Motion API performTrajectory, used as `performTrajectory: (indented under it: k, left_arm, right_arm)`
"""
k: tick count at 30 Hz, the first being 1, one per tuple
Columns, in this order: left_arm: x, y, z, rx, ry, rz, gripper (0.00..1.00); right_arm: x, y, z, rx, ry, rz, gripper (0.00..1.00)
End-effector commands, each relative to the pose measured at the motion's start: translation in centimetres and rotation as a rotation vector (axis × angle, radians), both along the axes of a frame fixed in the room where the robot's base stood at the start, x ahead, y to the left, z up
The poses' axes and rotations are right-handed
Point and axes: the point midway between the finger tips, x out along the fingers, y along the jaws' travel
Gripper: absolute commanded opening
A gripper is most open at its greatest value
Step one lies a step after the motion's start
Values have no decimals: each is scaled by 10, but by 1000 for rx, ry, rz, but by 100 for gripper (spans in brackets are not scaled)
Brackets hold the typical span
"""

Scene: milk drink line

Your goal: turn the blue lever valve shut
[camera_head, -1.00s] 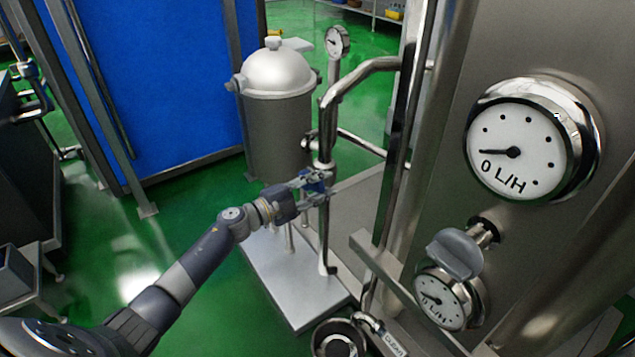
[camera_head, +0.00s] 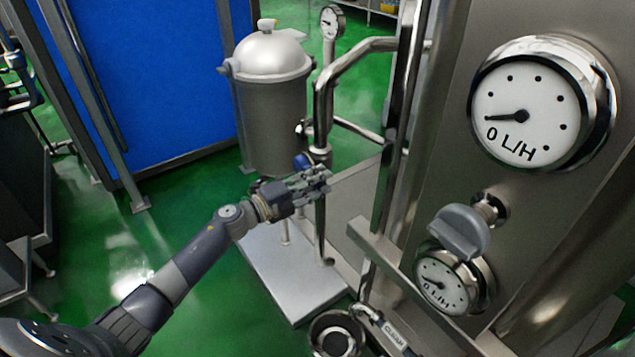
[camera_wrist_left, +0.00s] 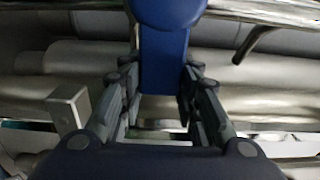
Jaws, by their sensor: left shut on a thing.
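The blue lever valve (camera_head: 302,161) sits on the upright steel pipe left of the big panel in the head view. Its blue round hub and flat handle (camera_wrist_left: 165,60) show in the wrist view, with the handle reaching down between my fingers. My left gripper (camera_head: 320,179) is at the pipe, just below and right of the visible blue part. In the wrist view, the left gripper (camera_wrist_left: 160,105) has one finger on each side of the handle and is shut on it. The lever's far side and the finger contact are partly hidden. My right gripper is not in view.
A domed steel vessel (camera_head: 272,100) stands behind the pipe, above a pale platform (camera_head: 290,285). A steel panel with a large dial (camera_head: 522,115), a grey knob (camera_head: 459,232) and a smaller dial (camera_head: 443,284) is at right. Green floor (camera_head: 130,250) is open at left.

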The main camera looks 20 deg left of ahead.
Motion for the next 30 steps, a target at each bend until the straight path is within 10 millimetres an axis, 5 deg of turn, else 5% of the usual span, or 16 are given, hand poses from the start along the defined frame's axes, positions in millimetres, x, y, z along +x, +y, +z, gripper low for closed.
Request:
performTrajectory:
  k: [14,15,17,30]
  left_arm:
    - [-1,-1,-4,21,-4,-2,0]
    - [-1,-1,-4,22,-5,-2,40]
    - [-1,0,-3,19,-4,-2,52]
    - [-6,3,-3,15,-3,0,52]
  right_arm:
    - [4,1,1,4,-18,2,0]
    - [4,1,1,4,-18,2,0]
    - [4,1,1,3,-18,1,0]
    - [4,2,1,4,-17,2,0]
